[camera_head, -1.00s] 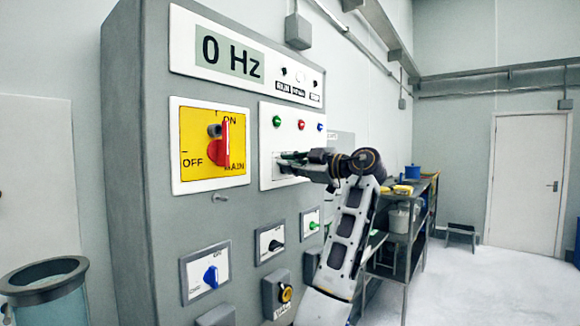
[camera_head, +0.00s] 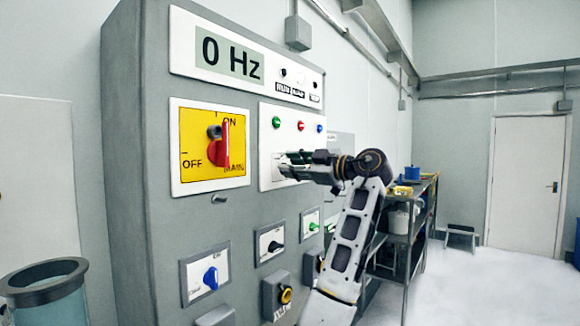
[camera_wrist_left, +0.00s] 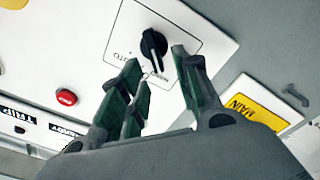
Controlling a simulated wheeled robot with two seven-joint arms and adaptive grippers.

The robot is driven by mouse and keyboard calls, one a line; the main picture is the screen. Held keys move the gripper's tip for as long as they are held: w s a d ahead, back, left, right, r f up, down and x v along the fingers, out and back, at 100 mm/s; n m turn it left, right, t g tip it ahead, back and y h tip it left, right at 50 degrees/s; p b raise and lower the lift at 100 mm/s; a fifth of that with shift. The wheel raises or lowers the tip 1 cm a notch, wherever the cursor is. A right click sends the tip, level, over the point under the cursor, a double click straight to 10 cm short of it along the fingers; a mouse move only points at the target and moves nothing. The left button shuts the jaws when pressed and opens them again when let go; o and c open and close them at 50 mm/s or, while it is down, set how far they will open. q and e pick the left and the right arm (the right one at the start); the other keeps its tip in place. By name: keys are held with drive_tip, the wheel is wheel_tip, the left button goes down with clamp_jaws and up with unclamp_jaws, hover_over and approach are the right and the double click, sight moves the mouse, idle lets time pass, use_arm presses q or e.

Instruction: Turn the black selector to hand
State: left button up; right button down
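The black selector (camera_wrist_left: 153,45) sits on a white square plate in the left wrist view, with small lettering beside it that I cannot read surely. Its bar runs roughly up and down in that picture. My left gripper (camera_wrist_left: 158,62) is open, its green-lined fingers spread with their tips just short of the selector; I cannot tell whether any tip touches it. In the head view my left gripper (camera_head: 284,165) is at the white lamp panel (camera_head: 270,140) and hides the selector there. My right gripper is not in view.
A yellow main switch with a red handle (camera_head: 219,150) is left of my gripper. A metal shelf (camera_head: 405,240) stands behind my arm.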

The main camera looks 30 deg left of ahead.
use_arm(q)
drive_tip(key=d, duration=1)
drive_tip(key=shift+s+d, duration=0.4)
drive_tip(key=shift+s, duration=0.05)
